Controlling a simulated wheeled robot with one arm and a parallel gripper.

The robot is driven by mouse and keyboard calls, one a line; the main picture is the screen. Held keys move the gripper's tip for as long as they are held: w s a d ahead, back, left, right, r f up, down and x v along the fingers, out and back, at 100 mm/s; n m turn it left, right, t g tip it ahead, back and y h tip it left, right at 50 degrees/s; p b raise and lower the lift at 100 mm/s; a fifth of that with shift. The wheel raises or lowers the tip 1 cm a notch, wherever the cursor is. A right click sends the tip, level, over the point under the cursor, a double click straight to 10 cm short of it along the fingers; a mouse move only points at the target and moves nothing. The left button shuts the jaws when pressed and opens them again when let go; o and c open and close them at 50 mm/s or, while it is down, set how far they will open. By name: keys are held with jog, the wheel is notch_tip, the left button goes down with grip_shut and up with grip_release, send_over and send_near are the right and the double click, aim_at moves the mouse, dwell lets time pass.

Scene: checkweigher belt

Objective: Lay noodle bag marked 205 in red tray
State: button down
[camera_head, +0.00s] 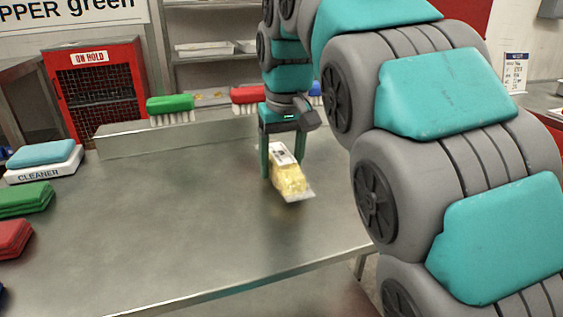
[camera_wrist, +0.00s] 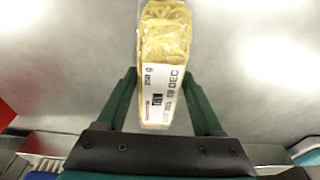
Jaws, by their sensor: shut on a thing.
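A clear bag of yellow noodles (camera_head: 289,179) with a white printed label hangs from my gripper (camera_head: 284,160) above the steel table. My gripper's green fingers are shut on the bag's label end, and the bag tilts down toward the front right. In the wrist view the bag (camera_wrist: 165,45) stretches away from between the fingers (camera_wrist: 163,100). Its label shows "250 g" and "DEC"; I cannot make out 205 on it. No red tray can be made out in either view.
The steel table (camera_head: 190,220) is bare in the middle. A raised ledge at the back carries a green brush (camera_head: 170,108) and a red brush (camera_head: 247,97). Folded green cloths (camera_head: 25,198), red cloths (camera_head: 12,238) and a cleaner pad (camera_head: 42,160) lie at the left. A red ON HOLD cage (camera_head: 97,88) stands behind.

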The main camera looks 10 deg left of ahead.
jog(key=shift+f, duration=0.2)
grip_release()
dwell(0.3)
